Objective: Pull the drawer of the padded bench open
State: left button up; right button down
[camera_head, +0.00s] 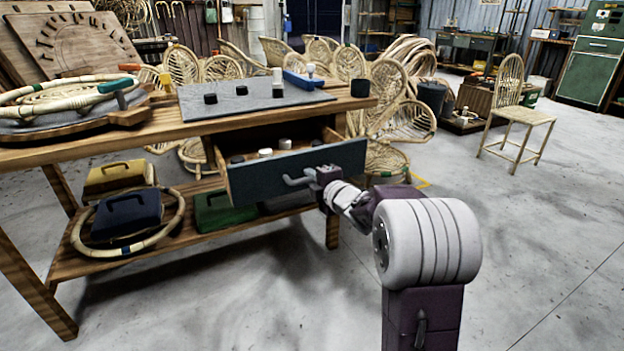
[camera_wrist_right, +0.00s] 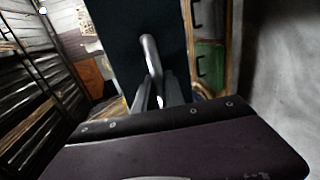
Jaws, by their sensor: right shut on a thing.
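The padded bench is a wooden workbench (camera_head: 160,131) with a grey pad (camera_head: 235,97) on its top. Its drawer (camera_head: 262,183) has a dark blue-grey front and stands open, pulled out from under the top. Small black and white round pieces lie inside it. My right gripper (camera_head: 318,178) is at the drawer front, shut on the drawer's grey bar handle (camera_head: 294,181). In the right wrist view the handle (camera_wrist_right: 151,55) runs down between the two fingers (camera_wrist_right: 155,95), against the dark drawer front (camera_wrist_right: 120,30). My left gripper is not in view.
The lower shelf (camera_head: 75,262) holds a yellow case (camera_head: 118,178), a blue case (camera_head: 128,213), a green case (camera_head: 222,214) and a rattan ring. Rattan chairs (camera_head: 405,105) crowd behind the bench. The floor (camera_head: 540,230) to the right is clear.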

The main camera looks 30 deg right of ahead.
jog(key=c, duration=1.4)
grip_release()
jog(key=shift+c, duration=0.2)
jog(key=p+v, duration=0.4)
jog(key=v, duration=0.5)
